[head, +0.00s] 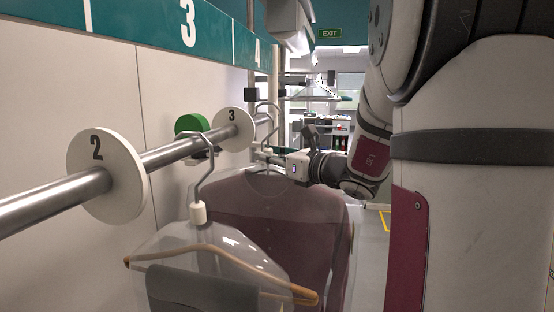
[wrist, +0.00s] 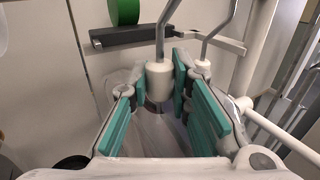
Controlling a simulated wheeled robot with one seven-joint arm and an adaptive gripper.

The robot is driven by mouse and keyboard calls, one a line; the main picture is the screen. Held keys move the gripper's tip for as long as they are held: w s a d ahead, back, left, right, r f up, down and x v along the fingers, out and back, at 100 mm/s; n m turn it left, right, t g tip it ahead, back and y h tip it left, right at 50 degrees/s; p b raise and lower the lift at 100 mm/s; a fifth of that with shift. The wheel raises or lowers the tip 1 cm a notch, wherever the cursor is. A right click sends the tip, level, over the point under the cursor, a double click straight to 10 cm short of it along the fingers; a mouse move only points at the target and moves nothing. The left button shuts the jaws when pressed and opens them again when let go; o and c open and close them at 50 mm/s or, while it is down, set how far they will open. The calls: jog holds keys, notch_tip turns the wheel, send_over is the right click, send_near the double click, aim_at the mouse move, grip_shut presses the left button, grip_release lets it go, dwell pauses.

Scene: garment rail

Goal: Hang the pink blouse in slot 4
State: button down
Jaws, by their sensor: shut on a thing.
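The pink blouse (head: 320,215), a dusky mauve garment in a clear cover, hangs upright behind a nearer garment. Its hanger hook (head: 266,112) rises beside the rail, just beyond disc 3; I cannot tell whether it rests on the rail. My gripper (head: 281,160) comes from the right and is shut on the hanger's white collar (head: 267,150). In the wrist view, the teal finger pads stand either side of a white collar (wrist: 159,82) with a metal hook above it. The slot label 4 (head: 257,52) is on the teal board; the rail below it is mostly hidden.
The rail (head: 50,200) carries disc 2 (head: 105,174) and disc 3 (head: 233,129). A dark garment (head: 205,290) on a wooden hanger in a clear cover hangs between them. A green round part (head: 192,124) sits behind the rail. A second hanger collar (wrist: 203,67) is close by in the wrist view.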

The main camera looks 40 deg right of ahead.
aim_at(253, 174)
jog(key=shift+w+a+b, duration=0.25)
jog(key=shift+w+a, duration=0.4)
jog(key=shift+w, duration=0.25)
jog(key=shift+w+a+b, duration=0.25)
jog(key=shift+w+a, duration=0.4)
jog(key=shift+w, duration=0.2)
jog(key=shift+f+b, duration=0.7)
jog(key=shift+f, duration=0.45)
jog(key=c, duration=1.4)
grip_release()
jog(key=shift+s, duration=0.1)
jog(key=s+d, duration=0.2)
jog(key=s, duration=0.9)
jog(key=shift+s, duration=0.4)
